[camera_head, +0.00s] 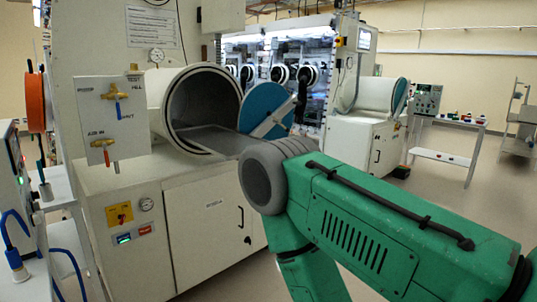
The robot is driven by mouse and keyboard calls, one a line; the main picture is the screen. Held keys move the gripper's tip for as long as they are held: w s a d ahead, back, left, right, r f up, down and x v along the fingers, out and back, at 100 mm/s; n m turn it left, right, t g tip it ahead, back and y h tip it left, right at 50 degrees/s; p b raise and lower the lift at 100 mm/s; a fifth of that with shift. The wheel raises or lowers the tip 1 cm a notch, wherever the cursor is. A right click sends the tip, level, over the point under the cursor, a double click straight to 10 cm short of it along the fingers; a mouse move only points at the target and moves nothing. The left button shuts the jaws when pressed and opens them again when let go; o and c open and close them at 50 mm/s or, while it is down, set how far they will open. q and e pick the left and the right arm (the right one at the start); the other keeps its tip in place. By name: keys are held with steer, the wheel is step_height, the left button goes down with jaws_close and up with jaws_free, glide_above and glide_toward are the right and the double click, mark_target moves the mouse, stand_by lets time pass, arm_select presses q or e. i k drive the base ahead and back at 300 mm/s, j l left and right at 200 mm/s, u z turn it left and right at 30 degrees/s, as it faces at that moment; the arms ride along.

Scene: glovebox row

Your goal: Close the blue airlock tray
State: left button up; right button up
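The blue airlock's round chamber (178,108) opens toward me at the left of centre. Its flat grey tray (218,140) sticks out through the opening. The tray's outer end runs behind my green and grey arm, so its full reach is hidden. The round blue door (262,106) stands swung open to the right of the opening, with a pale bar and a dark handle (301,94) on it. My arm comes in from the right and passes in front of the tray's end. Neither gripper can be made out in the view.
A panel with yellow and red valves (112,118) is left of the opening. A white cabinet (205,232) stands below it. Another airlock (362,95) and a bench with instruments (446,122) are farther back right. Open floor lies at the right.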

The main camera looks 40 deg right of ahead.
mark_target(228, 144)
steer(key=l+z, duration=0.35)
steer(key=i+l+z, duration=0.1)
steer(key=l+z, duration=0.3)
